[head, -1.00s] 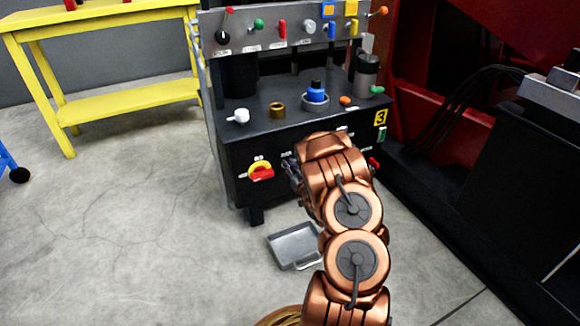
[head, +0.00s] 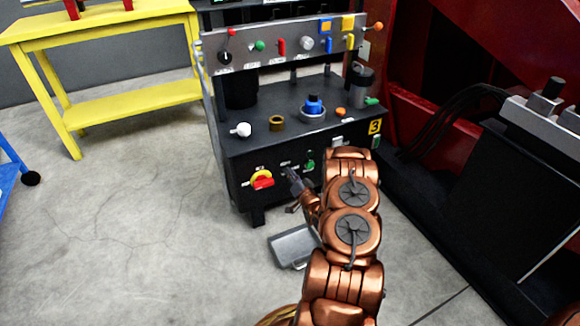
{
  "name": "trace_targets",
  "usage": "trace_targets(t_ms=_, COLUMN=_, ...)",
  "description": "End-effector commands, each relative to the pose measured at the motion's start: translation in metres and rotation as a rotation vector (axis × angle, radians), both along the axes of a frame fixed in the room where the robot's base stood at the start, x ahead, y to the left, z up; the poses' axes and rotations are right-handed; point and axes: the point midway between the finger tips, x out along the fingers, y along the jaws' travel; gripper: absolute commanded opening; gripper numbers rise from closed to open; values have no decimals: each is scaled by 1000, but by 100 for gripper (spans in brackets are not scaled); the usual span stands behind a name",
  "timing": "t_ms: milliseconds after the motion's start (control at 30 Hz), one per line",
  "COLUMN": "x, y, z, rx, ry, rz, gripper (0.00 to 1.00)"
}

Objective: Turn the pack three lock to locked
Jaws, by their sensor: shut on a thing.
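The pack three is the dark cabinet (head: 238,168) with a yellow number 3 plate (head: 375,126) at its right corner. My gripper (head: 291,176) is at its front panel, right of a red-and-yellow rotary switch (head: 262,180). The jaws are shut on a small part there, under a pale label, which I take to be the lock. The jaws hide it, so its turn position cannot be read. A green control (head: 310,164) shows just right of the gripper.
A grey metal tray (head: 293,245) lies on the floor below the panel. A white knob (head: 241,130), brass ring (head: 277,122) and blue knob (head: 314,104) are on the cabinet top. A yellow table (head: 130,97) stands left; open floor lies between.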

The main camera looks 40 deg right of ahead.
Motion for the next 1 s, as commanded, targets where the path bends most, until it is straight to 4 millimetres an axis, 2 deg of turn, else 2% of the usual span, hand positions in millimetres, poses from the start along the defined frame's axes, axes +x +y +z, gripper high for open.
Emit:
trace_targets(t_ms=33, x=0, y=0, z=5, rx=44, ry=-14, rz=-2, gripper=0)
trace_targets(t_ms=600, x=-1, y=-3, z=-5, rx=547, ry=-189, rz=0, gripper=0)
trace_targets(t_ms=1000, x=-1, y=-3, z=-9, rx=794, ry=-276, rz=-1, gripper=0)
